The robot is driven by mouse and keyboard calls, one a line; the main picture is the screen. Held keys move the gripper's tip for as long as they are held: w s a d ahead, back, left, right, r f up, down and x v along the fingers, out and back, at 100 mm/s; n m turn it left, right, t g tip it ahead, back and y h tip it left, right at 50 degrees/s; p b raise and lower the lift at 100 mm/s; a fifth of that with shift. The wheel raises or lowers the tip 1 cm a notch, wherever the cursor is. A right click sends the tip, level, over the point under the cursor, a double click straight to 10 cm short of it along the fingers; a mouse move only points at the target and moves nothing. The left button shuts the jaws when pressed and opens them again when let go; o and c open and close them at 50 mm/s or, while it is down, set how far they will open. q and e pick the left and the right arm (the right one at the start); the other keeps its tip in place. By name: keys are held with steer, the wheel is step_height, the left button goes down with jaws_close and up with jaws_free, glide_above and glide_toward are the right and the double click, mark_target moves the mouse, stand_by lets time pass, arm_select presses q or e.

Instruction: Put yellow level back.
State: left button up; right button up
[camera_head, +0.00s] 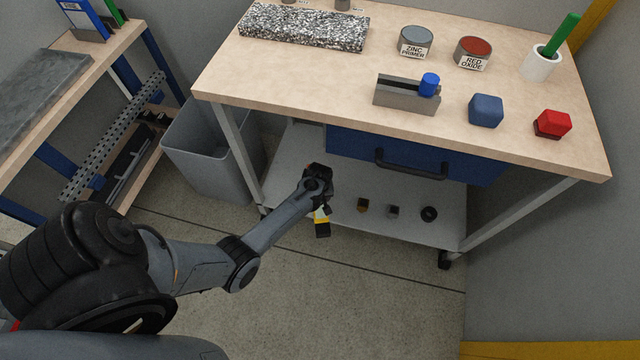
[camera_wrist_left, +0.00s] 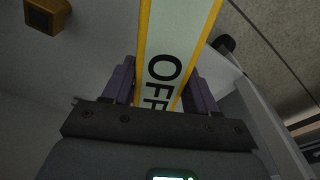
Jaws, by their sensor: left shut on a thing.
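The yellow level (camera_head: 321,215) has yellow edges and a pale face with black letters reading "OFF"; it fills the middle of the left wrist view (camera_wrist_left: 178,45). My left gripper (camera_head: 320,204) is shut on it, with one dark finger on each side in the left wrist view (camera_wrist_left: 160,92). In the head view the level hangs below my wrist, over the front edge of the grey lower shelf (camera_head: 290,165) of the workbench. My wrist hides its upper part. I cannot tell whether it touches the shelf. My right gripper is not in view.
A small yellow-and-black block (camera_head: 362,205), a grey block (camera_head: 393,211) and a black ring (camera_head: 429,214) sit on the lower shelf. The benchtop (camera_head: 300,90) and a blue drawer (camera_head: 345,147) are above. A grey bin (camera_head: 205,150) stands left of the shelf.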

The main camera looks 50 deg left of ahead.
arm_select(q)
steer(key=a+f+b, duration=0.2)
steer(key=a, duration=0.1)
steer(key=a+f+b, duration=0.2)
steer(key=a+b, duration=0.1)
steer(key=a, duration=0.1)
steer(key=a+f+b, duration=0.2)
steer(key=a+b, duration=0.1)
steer(key=shift+a+f, duration=0.25)
steer(key=shift+f, duration=0.15)
steer(key=shift+w+a+f, duration=0.1)
steer(key=shift+a+f, duration=0.05)
steer(key=shift+a, duration=0.3)
steer(key=shift+f+b, duration=1.95)
steer(key=shift+b, duration=0.05)
steer(key=shift+f, duration=0.15)
steer(key=o, duration=1.3)
steer(key=shift+o, duration=0.2)
